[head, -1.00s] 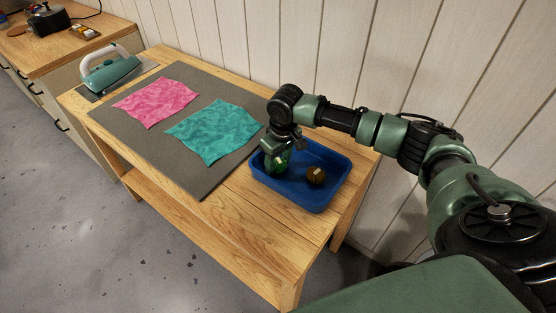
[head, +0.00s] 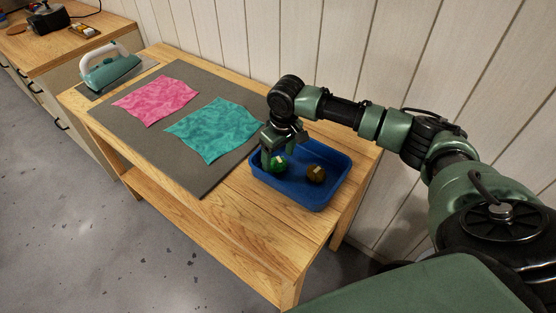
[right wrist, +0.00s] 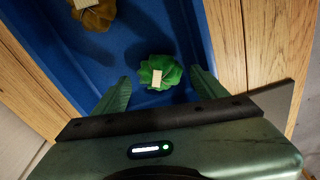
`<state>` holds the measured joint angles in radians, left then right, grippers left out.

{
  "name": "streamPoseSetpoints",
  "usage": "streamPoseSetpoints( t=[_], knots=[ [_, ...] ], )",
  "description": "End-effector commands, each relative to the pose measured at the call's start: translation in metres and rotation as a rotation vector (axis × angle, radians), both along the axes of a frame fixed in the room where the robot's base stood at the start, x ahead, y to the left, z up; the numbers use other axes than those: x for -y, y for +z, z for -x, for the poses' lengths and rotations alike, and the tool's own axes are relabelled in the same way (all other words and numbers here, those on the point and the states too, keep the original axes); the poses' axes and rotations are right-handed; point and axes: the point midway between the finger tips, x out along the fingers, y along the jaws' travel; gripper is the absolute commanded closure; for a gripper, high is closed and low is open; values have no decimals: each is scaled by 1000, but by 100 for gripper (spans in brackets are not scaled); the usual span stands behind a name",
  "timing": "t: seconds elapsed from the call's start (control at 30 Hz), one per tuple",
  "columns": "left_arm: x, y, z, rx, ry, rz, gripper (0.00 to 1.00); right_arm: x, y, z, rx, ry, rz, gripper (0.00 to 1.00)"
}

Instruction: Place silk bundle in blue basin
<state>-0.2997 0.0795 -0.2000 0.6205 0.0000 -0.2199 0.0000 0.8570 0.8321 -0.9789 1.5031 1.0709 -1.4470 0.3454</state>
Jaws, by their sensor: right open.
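The blue basin (head: 312,204) stands on the wooden table. A green silk bundle (head: 279,167) with a pale tag lies on the basin floor near its left side. A brown-gold bundle (head: 316,174) with a pale tag lies to its right in the basin. My right gripper (head: 275,156) is over the left part of the basin, open and empty. In the right wrist view the green bundle (right wrist: 160,73) lies beyond and between the spread fingertips (right wrist: 160,88), apart from them. The brown-gold bundle (right wrist: 94,14) shows at the upper left. My left gripper is out of view.
A grey mat (head: 150,148) left of the basin holds a pink cloth (head: 156,102) and a teal cloth (head: 213,130). An iron (head: 110,70) stands at the far left end. A panelled wall (head: 300,45) rises behind the table. The front right tabletop (head: 262,225) is clear.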

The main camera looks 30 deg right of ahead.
Motion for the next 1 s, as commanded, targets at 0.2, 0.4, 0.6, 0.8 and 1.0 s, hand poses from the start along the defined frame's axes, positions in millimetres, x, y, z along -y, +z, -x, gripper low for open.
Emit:
streamPoseSetpoints(
  t=[0.2, 0.4, 0.6, 0.8, 1.0],
  knots=[
    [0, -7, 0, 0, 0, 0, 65, 1, 48, 5, 5, 1, -1, 28],
    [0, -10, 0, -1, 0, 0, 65, 2, 83, 9, 2, -1, -1, 28],
    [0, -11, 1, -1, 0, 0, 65, 2, 98, 12, -1, 0, 0, 28],
    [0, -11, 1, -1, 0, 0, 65, 2, 100, 12, -1, 0, 0, 28],
    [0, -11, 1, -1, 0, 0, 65, 2, 100, 12, -1, 0, 0, 28]
  ],
)
